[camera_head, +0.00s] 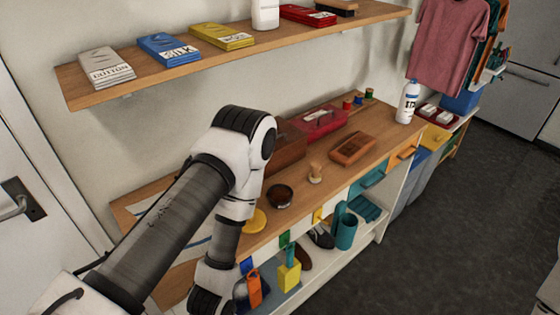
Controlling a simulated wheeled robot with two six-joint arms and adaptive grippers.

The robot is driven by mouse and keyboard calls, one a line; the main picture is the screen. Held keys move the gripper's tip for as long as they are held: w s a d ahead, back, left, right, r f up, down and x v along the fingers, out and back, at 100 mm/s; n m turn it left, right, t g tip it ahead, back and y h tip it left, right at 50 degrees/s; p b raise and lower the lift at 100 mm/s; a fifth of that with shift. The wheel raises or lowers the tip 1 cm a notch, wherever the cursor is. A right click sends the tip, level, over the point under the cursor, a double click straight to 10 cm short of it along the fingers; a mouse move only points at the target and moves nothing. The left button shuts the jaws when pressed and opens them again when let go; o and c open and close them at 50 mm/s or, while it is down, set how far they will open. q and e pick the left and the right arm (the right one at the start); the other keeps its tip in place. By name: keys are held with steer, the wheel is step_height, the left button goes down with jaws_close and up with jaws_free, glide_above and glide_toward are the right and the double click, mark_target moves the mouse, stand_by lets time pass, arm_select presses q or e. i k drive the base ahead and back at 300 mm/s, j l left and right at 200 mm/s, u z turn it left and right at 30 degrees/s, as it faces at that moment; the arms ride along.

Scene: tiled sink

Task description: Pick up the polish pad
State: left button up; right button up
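A round yellow pad (255,221) lies on the wooden bench top (340,187) beside my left arm, which partly covers it; it looks like the polish pad, though I cannot be certain. My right gripper is not in view.
A red box (320,123), a brown brush-like block (352,148) and a white bottle (407,102) stand on the bench. A wall shelf (250,52) with several packets hangs above. Dark floor (460,220) is clear at right.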

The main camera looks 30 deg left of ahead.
mark_target(314, 177)
steer(key=l+u, duration=0.15)
steer(key=u, duration=0.2)
steer(key=l+u, duration=0.15)
steer(key=u, duration=0.2)
